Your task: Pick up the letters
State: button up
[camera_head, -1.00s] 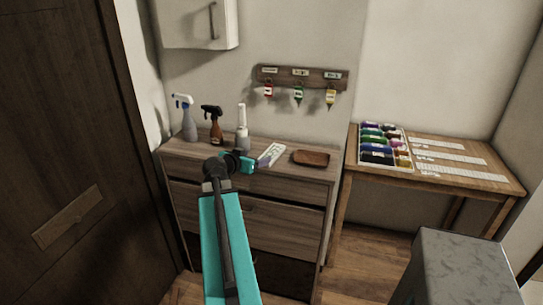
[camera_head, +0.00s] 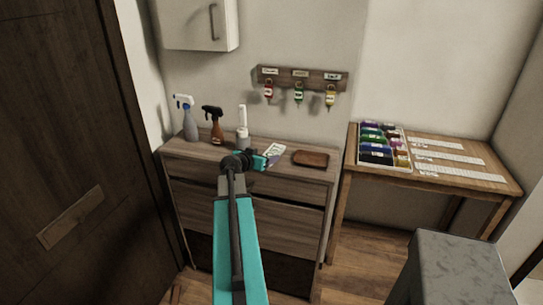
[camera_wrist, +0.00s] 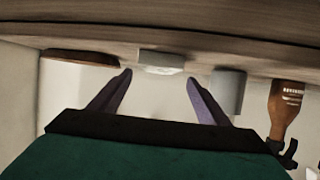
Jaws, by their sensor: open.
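The letters (camera_head: 276,150) are a small pale stack lying on the dresser top, between the white bottle and the brown tray. In the wrist view, which is upside down, the letters (camera_wrist: 161,58) show end-on between and beyond my two fingers. My gripper (camera_head: 264,159) is at the letters' near end in the head view and covers part of them. In the wrist view my gripper (camera_wrist: 158,80) is open, with nothing between its fingers. I cannot tell whether a fingertip touches the letters.
A white bottle (camera_head: 242,138), a brown spray bottle (camera_head: 216,130) and a grey spray bottle (camera_head: 190,126) stand left on the dresser (camera_head: 190,152). A brown tray (camera_head: 311,158) lies right. Keys hang from a wall rack (camera_head: 300,78). A side table (camera_head: 440,178) stands right.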

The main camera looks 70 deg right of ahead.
aim_at(271, 154)
jog(key=shift+p+x, duration=1)
jog(key=shift+x, duration=0.2)
jog(key=shift+s+p+x, duration=0.2)
jog(key=shift+p+x, duration=0.45)
jog(key=shift+x, duration=0.75)
jog(key=shift+c, duration=0.4)
jog(key=c, duration=1.1)
